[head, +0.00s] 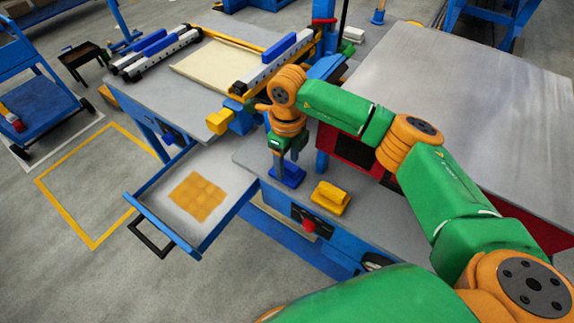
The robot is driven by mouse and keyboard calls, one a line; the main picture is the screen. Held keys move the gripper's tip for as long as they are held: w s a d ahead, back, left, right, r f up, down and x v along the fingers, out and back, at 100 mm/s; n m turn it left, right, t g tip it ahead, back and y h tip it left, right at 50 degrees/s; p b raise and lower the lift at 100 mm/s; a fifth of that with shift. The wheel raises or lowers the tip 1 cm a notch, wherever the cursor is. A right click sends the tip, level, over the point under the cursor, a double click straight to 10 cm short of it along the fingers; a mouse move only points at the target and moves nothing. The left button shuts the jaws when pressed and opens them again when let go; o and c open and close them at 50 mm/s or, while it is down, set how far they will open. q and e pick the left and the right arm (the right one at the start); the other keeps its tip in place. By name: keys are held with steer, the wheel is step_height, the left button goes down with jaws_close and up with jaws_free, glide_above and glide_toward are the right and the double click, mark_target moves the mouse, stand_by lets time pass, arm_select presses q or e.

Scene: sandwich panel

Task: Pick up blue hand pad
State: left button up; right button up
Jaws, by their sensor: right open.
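The blue hand pad (289,178) rests on the grey table top in the middle of the head view. My right gripper (286,162) points down right over it, with its jaws open. The fingertips are at or just above the top of the pad. I cannot tell whether they touch it. The gripper hides part of the pad's upper side. My left gripper is not in view.
A yellow hand pad (330,198) lies just right of the blue one. An open drawer (222,174) with an orange-yellow patch juts out at left. A rail with a yellow block (219,122) stands behind. A large grey panel (470,90) fills the right.

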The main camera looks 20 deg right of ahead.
steer(key=shift+w+f, duration=0.1)
steer(key=shift+c, duration=0.2)
steer(key=shift+s, duration=0.2)
steer(key=c, duration=0.7)
jaws_close()
steer(key=shift+w, duration=0.1)
steer(key=shift+r, duration=0.2)
